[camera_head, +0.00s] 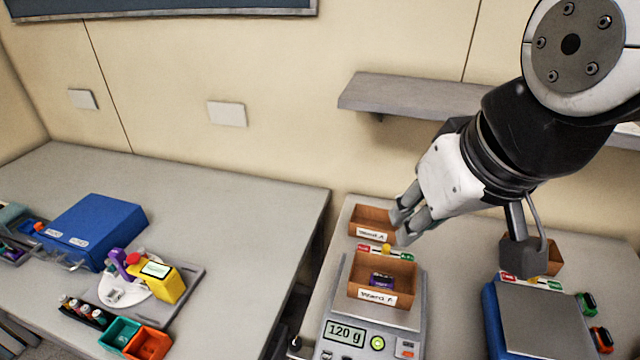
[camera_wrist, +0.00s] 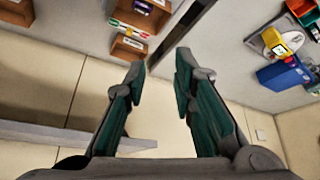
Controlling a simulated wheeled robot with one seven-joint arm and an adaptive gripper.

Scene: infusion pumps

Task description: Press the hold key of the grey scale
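The grey scale (camera_head: 418,325) stands on the right-hand table, its display reading 120 g. An open brown box (camera_head: 405,275) labelled Ward F rests on the pan with a purple item (camera_head: 381,279) inside. My gripper (camera_head: 400,221) hangs in the air above and behind that box, apart from the scale. In the wrist view its fingers (camera_wrist: 159,68) are spread with nothing between them.
A brown Ward A box (camera_head: 371,234) stands behind the scale. A blue scale (camera_head: 540,325) with a steel plate stands to the right. A grey wall shelf (camera_head: 420,96) is behind my arm. The left table holds a blue case (camera_head: 95,233) and a yellow device (camera_head: 166,284).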

